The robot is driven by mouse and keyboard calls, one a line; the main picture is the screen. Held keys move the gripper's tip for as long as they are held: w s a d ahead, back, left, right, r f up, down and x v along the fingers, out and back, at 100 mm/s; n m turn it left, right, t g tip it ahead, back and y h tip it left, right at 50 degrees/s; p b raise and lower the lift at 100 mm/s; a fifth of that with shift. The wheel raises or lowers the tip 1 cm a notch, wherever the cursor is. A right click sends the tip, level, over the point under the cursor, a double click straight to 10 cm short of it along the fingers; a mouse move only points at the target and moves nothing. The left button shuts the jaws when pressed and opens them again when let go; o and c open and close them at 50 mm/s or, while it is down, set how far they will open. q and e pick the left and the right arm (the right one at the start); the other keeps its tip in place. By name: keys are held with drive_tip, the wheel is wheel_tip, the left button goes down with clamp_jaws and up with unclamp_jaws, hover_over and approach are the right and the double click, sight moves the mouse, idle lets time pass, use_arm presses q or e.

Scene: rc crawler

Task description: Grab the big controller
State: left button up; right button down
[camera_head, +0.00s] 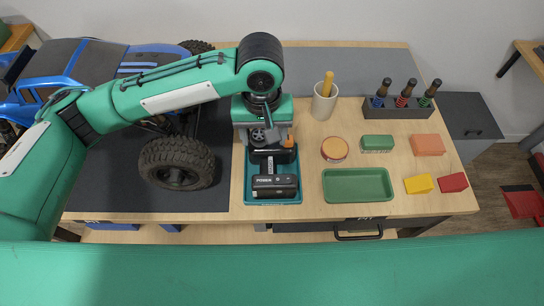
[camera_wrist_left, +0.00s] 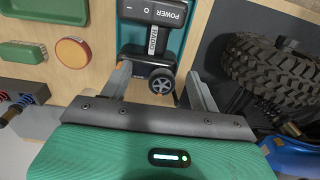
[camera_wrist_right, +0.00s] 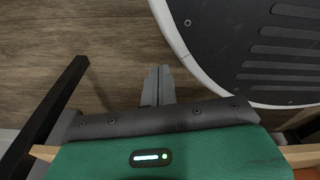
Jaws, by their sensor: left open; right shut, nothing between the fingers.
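The big controller (camera_head: 275,184) is a black and grey handset with a POWER label and a small wheel. It lies in a teal tray (camera_head: 273,202) on the workbench. My left gripper (camera_head: 268,134) is above the controller's wheel end and hides part of it. In the left wrist view the controller (camera_wrist_left: 152,47) shows with its wheel between my open left fingers (camera_wrist_left: 158,74). I cannot tell whether the fingers touch it. My right gripper (camera_wrist_right: 158,75) is shut and empty over the wooden floor, away from the bench.
A blue crawler (camera_head: 80,62) with large tyres stands on a dark mat (camera_head: 110,195) to the left. To the right are a pencil cup (camera_head: 323,108), a round orange tin (camera_head: 334,149), a green tray (camera_head: 357,197), small blocks and a bottle rack (camera_head: 398,112).

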sight(267, 162)
use_arm(q)
wheel_tip(267, 162, down, 4)
drive_tip(key=shift+s+r, duration=0.15)
drive_tip(key=shift+r, duration=0.1)
wheel_tip(267, 162, down, 2)
drive_tip(key=shift+f, duration=0.25)
drive_tip(key=shift+w+d+f, duration=0.1)
drive_tip(key=shift+w+f, duration=0.1)
drive_tip(key=shift+f, duration=0.15)
drive_tip(key=f, duration=0.3)
drive_tip(key=shift+w+d+f, duration=0.2)
drive_tip(key=shift+w+f, duration=0.1)
drive_tip(key=shift+f, duration=0.35)
use_arm(e)
drive_tip(key=shift+s+a+r, duration=0.15)
drive_tip(key=shift+r, duration=0.1)
use_arm(q)
drive_tip(key=c, duration=1.3)
use_arm(e)
drive_tip(key=shift+w+a, duration=0.1)
drive_tip(key=shift+w, duration=0.1)
use_arm(q)
drive_tip(key=shift+r, duration=0.1)
